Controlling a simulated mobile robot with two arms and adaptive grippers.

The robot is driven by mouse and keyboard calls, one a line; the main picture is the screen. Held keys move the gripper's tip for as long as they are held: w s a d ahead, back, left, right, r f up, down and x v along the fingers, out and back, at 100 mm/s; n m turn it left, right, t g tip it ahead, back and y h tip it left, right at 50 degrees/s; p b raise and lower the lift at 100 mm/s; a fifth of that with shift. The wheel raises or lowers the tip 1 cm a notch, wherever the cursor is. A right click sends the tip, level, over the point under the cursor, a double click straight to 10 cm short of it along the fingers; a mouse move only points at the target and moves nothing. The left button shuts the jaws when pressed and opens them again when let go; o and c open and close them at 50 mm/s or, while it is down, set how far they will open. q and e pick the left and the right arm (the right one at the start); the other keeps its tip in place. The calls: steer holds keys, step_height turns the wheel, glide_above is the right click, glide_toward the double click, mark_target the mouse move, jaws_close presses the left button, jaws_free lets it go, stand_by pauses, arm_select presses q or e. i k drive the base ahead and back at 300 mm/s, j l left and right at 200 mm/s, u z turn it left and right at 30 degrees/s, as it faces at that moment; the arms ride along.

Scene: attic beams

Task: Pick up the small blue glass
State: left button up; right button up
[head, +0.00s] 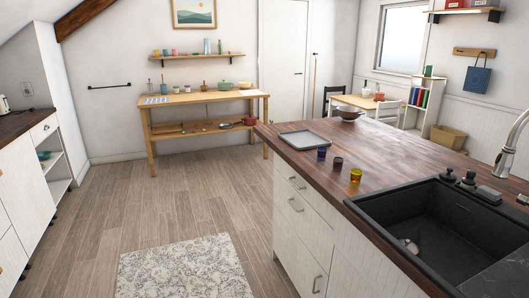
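The small blue glass (322,153) stands upright on the dark wooden top of the kitchen island (400,165), near its left edge. It is first in a slanting row of small glasses. A dark reddish-brown glass (338,163) stands just to its right and nearer to me. A yellow and red glass (355,175) stands nearer still, close to the sink. The glasses appear apart from one another. Neither of my grippers shows in the head view.
A black sink (435,225) with a tall tap (512,140) fills the island's near right. Open wooden floor with a patterned rug (185,270) lies left of the island.

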mark_target(322, 151)
steer(key=i+u, duration=0.35)
steer(key=i, duration=1.2)
steer(key=i+z, duration=0.4)
steer(key=i+j+z, duration=0.1)
steer(key=i+z, duration=0.3)
